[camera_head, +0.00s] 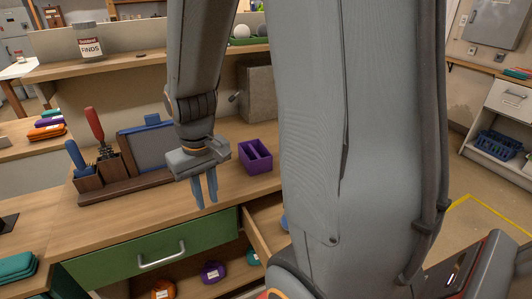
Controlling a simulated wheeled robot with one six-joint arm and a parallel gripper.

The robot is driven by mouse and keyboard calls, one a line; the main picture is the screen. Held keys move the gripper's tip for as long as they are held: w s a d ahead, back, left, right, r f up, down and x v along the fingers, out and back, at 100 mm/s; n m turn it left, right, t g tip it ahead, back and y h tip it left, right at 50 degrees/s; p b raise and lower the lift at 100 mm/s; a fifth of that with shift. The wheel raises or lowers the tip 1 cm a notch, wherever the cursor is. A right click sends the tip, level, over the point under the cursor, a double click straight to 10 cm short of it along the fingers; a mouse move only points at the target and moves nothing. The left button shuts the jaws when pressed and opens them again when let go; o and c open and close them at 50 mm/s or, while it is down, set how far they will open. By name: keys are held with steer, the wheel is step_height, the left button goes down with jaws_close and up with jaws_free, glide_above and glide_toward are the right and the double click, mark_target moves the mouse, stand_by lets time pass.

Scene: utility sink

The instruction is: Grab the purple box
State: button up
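The purple box (262,165) stands on the wooden worktop, just right of my gripper. It is small and open at the top, with a divider inside. My gripper (206,204) hangs over the front part of the worktop, fingers pointing down. A narrow gap shows between the two fingers, and nothing is between them. The gripper and the box appear apart in the picture.
A wooden holder (125,187) with red- and blue-handled tools and a dark panel stands left of my gripper. A grey block (259,95) sits behind the box. Below are a green drawer front (150,252) and an open wooden drawer (262,225). My arm hides the worktop's right side.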

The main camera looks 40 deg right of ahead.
steer(key=w+d+r+m+p, duration=0.1)
steer(key=w+d+r+p, duration=0.1)
steer(key=w+d, duration=0.6)
steer(key=m+p, duration=0.2)
glide_above(254, 152)
steer(key=shift+w+d+r+g, duration=0.3)
steer(key=shift+r, duration=0.1)
steer(key=shift+d+f, duration=0.2)
steer(key=shift+f, duration=0.05)
steer(key=shift+s+a+f+p, duration=0.15)
steer(key=shift+f+p, duration=0.3)
steer(key=shift+f, duration=0.75)
steer(key=shift+a+f+p, duration=0.1)
steer(key=shift+f+p, duration=0.4)
steer(key=shift+f, duration=0.65)
steer(key=shift+s+a+f+p, duration=0.15)
steer(key=shift+f+p, duration=0.3)
steer(key=shift+f, duration=0.75)
jaws_close()
